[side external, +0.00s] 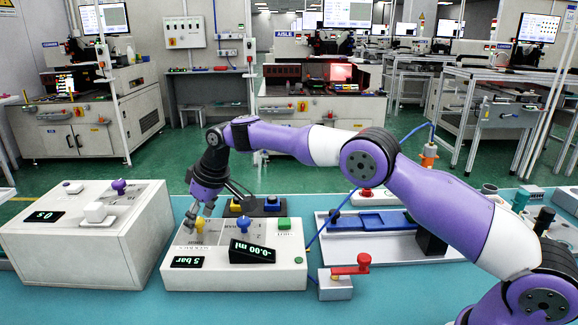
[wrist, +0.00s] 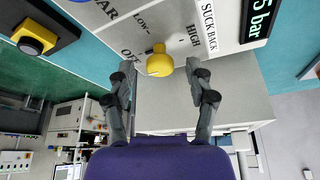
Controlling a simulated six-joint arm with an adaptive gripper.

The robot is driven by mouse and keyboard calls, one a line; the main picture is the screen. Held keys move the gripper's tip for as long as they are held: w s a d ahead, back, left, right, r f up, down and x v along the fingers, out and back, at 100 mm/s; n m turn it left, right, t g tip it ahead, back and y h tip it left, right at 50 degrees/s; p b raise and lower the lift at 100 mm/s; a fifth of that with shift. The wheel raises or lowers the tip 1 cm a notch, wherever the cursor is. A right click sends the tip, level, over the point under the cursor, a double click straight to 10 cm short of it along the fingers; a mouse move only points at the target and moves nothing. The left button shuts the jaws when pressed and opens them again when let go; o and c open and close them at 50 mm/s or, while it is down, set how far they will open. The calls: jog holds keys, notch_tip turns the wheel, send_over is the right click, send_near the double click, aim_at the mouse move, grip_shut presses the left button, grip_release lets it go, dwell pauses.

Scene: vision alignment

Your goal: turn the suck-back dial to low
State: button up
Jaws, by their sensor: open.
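The suck-back dial is a yellow knob (wrist: 160,62) on the white control box, with OFF, LOW and HIGH printed around it. It also shows in the side external view (side external: 199,225), near the box's left rear. My gripper (wrist: 164,70) is open, with one finger on each side of the knob and a gap visible on both sides. In the side external view my gripper (side external: 199,211) points down at the knob. Which mark the dial points at is too small to tell for sure.
The control box (side external: 285,263) also carries a blue knob (side external: 242,225), a green button (side external: 284,224) and displays reading 5 bar and -0.00 ml. A larger white box (side external: 80,255) stands to the left. Yellow and blue buttons (side external: 272,203) sit behind.

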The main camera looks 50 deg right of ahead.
grip_shut()
jog(key=shift+a+f+m+h, duration=0.1)
jog(key=shift+m+h, duration=0.45)
jog(key=shift+m, duration=0.85)
jog(key=shift+a+m+h, duration=0.1)
jog(key=shift+m+h, duration=0.45)
jog(key=shift+m, duration=0.85)
grip_release()
